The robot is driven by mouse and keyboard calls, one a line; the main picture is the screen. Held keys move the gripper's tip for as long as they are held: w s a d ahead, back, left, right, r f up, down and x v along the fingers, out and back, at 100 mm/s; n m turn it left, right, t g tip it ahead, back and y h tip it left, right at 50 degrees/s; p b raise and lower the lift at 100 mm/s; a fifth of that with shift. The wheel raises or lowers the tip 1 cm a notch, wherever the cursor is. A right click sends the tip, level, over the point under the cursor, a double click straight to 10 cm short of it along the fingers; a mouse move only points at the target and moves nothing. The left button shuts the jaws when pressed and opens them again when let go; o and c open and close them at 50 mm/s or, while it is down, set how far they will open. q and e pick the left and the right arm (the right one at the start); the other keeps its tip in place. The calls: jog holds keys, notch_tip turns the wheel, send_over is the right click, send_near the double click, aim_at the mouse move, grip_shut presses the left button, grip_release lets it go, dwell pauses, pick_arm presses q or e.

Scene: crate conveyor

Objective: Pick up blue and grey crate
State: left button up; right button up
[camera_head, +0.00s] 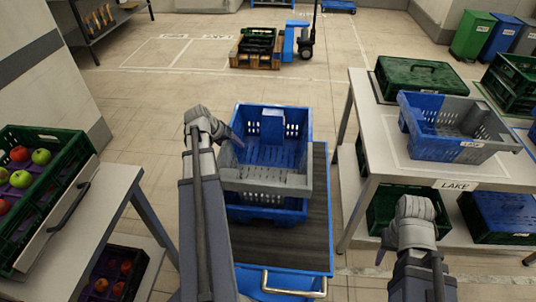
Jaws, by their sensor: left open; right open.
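A blue and grey crate (265,178) sits on the cart in the middle, its far part blue and its near part grey. A blue crate part (265,213) shows beneath its grey front. A second blue and grey crate (470,144) stands on the right table, tilted in view, with a label on its side. My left gripper (214,128) is open beside the left rim of the cart crate; I cannot tell if it touches. My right gripper (416,208) is open and empty, in front of the right table and apart from both crates.
The cart (318,235) has a dark deck and a metal handle. The right table (380,155) also holds a closed green crate (418,78). A left table (110,195) bears a green crate of apples (70,165).

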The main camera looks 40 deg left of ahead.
pick_arm(q)
jog(key=shift+f, duration=0.2)
dwell(0.5)
grip_shut()
dwell(0.6)
dwell(0.9)
